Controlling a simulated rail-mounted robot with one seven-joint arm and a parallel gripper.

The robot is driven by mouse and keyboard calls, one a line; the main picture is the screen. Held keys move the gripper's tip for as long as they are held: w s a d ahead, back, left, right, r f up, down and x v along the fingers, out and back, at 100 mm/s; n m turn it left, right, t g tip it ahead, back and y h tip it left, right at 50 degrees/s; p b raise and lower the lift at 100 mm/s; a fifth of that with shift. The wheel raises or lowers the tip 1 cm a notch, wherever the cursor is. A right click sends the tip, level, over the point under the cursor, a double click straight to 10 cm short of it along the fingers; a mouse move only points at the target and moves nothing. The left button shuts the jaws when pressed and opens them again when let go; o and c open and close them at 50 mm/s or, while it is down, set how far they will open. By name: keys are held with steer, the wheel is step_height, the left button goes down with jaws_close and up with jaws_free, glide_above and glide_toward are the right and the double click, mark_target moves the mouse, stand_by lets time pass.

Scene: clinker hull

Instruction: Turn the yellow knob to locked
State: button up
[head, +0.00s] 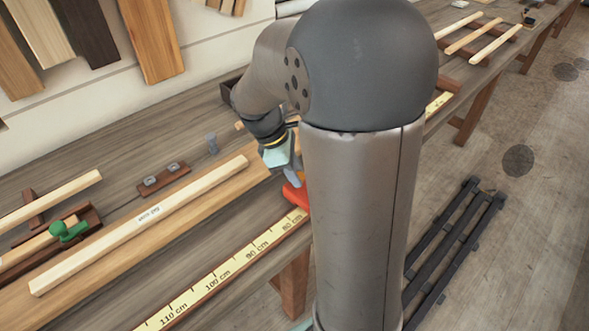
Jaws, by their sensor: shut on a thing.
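My gripper (287,167) is partly hidden behind my own arm, at the near edge of the bench beside the measuring strip. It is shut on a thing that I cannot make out. A red-orange part (296,194) shows just below it, by the 80 cm mark; I cannot tell whether they touch. No yellow knob can be made out; my arm hides part of this area. A green knob (68,230) sits on a wooden fixture at the far left, well apart from my gripper.
The yellow measuring strip (218,275) runs along the bench's near edge. A dark slatted rack (455,240) is on the floor.

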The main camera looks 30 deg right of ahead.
steer(key=shift+r+m, duration=0.1)
steer(key=shift+m, duration=0.2)
steer(key=m+g+p, duration=0.1)
steer(key=m, duration=0.2)
steer(key=shift+w+d+y, duration=0.1)
steer(key=shift+w+y, duration=0.05)
steer(key=shift+y, duration=0.25)
steer(key=m, duration=0.2)
steer(key=m+g+y+p, duration=0.1)
steer(key=m, duration=0.1)
steer(key=shift+w+d+m+y, duration=0.1)
steer(key=shift+d+m+y, duration=0.05)
steer(key=shift+m+y, duration=0.15)
steer(key=m+y, duration=0.1)
steer(key=m, duration=0.1)
steer(key=m+p, duration=0.1)
steer(key=m, duration=0.1)
steer(key=shift+d+y, duration=0.2)
steer(key=shift+y, duration=0.2)
steer(key=shift+d+m+y+p, duration=0.1)
steer(key=shift+m+y+p, duration=0.4)
steer(key=shift+m, duration=1.7)
steer(key=shift+m+t+y, duration=0.3)
steer(key=o, duration=1)
